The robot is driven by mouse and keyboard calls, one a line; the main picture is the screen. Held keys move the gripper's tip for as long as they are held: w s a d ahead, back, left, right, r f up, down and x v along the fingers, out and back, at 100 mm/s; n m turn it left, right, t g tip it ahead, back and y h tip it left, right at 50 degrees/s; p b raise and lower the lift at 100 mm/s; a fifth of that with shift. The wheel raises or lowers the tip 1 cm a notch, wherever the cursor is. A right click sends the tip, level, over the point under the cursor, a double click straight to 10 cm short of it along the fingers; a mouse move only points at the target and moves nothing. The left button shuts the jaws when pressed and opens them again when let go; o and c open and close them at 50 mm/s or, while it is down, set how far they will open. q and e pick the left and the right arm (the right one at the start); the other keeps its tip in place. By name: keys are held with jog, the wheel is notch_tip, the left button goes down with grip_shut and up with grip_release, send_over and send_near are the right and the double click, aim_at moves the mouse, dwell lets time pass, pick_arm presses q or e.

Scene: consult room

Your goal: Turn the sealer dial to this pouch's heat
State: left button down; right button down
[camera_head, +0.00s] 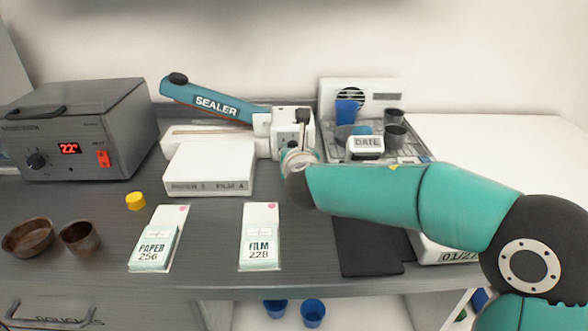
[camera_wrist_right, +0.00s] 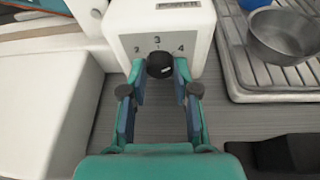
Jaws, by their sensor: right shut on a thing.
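The sealer has a teal lever (camera_head: 215,103) marked SEALER and a white head (camera_head: 290,125) at its right end. Its black dial (camera_wrist_right: 160,64) is on the white front face, with 2, 3 and 4 printed around it. I cannot read clearly where the dial points. My right gripper (camera_wrist_right: 161,74) is shut on the dial, one finger on each side; in the head view my own wrist hides it. The sealer's white base (camera_head: 210,165) reads PAPER 3, FILM 4. Two pouches lie in front: PAPER 256 (camera_head: 156,240) and FILM 228 (camera_head: 260,237). My left gripper is out of view.
A grey heated unit (camera_head: 85,130) with a red display stands at left. A yellow cap (camera_head: 136,201) and brown dishes (camera_head: 28,237) are near it. A rack (camera_head: 436,154) with cups and a DATE block (camera_head: 366,146) is right of the sealer. A dark mat (camera_head: 365,245) lies under my arm.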

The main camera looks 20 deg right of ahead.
jog(key=shift+f+m+y+b, duration=0.25)
jog(key=shift+m+b, duration=0.3)
jog(key=shift+b, duration=0.45)
jog(key=shift+f+m+y+b, duration=0.1)
jog(key=shift+m+y+b, duration=0.35)
jog(key=shift+b, duration=0.5)
jog(key=c, duration=0.9)
grip_release()
jog(key=shift+r, duration=0.1)
jog(key=shift+o, duration=0.2)
jog(key=shift+d+r, duration=0.1)
jog(key=shift+s+r, duration=0.2)
jog(key=shift+s, duration=0.25)
jog(key=v, duration=1.1)
jog(key=shift+s+f, duration=0.15)
jog(key=shift+f, duration=0.25)
